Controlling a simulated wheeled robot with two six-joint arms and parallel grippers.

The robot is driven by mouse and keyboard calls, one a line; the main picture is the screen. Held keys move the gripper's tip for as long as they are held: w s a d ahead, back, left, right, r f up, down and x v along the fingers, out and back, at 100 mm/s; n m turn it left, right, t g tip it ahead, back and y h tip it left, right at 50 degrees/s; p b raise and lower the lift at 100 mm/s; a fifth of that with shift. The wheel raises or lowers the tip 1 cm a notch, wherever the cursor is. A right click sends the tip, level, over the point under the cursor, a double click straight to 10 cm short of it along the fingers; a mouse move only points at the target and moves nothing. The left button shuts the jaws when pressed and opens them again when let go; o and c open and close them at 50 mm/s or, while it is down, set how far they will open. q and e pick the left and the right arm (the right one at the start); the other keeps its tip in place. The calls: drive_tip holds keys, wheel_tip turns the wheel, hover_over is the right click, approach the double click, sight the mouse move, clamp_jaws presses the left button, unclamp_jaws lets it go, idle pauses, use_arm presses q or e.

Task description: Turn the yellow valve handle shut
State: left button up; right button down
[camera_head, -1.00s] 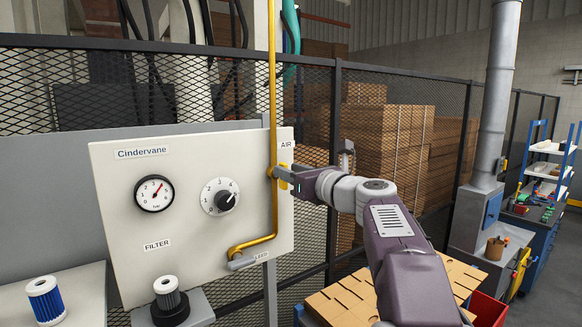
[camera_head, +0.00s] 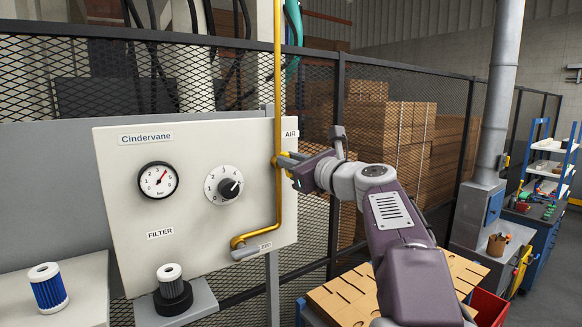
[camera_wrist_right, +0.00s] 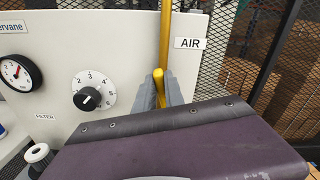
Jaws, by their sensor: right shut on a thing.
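The yellow valve handle (camera_wrist_right: 158,76) is on the yellow pipe (camera_head: 278,95) beside the AIR label at the panel's right edge. In the right wrist view it stands between the two grey fingers of my right gripper (camera_wrist_right: 160,92). In the head view my right gripper (camera_head: 288,160) is at the valve, shut on the handle, and its fingers hide most of it. The gripper is tilted. My left gripper is not in view.
The white panel (camera_head: 110,210) carries a pressure gauge (camera_head: 158,180) and a black selector knob (camera_head: 229,187). A filter (camera_head: 170,285) sits below it, and a blue filter (camera_head: 47,287) stands at the left. A mesh fence (camera_head: 310,230) runs behind the panel.

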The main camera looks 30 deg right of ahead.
drive_tip(key=n+b, duration=0.2)
drive_tip(key=n, duration=0.2)
drive_tip(key=f+n+b, duration=0.1)
drive_tip(key=n+b, duration=0.1)
drive_tip(key=n, duration=0.2)
drive_tip(key=a+n+b, duration=0.1)
drive_tip(key=n+b, duration=0.1)
drive_tip(key=n, duration=0.1)
drive_tip(key=shift+a+f+n+b, duration=0.1)
drive_tip(key=shift+f+n+b, duration=0.15)
drive_tip(key=shift+n+b, duration=0.15)
drive_tip(key=shift+f+n+b, duration=0.15)
drive_tip(key=shift+n+b, duration=0.45)
drive_tip(key=shift+n, duration=0.9)
drive_tip(key=c, duration=1.4)
unclamp_jaws()
drive_tip(key=shift+s, duration=0.1)
drive_tip(key=shift+c, duration=0.2)
drive_tip(key=shift+s, duration=0.1)
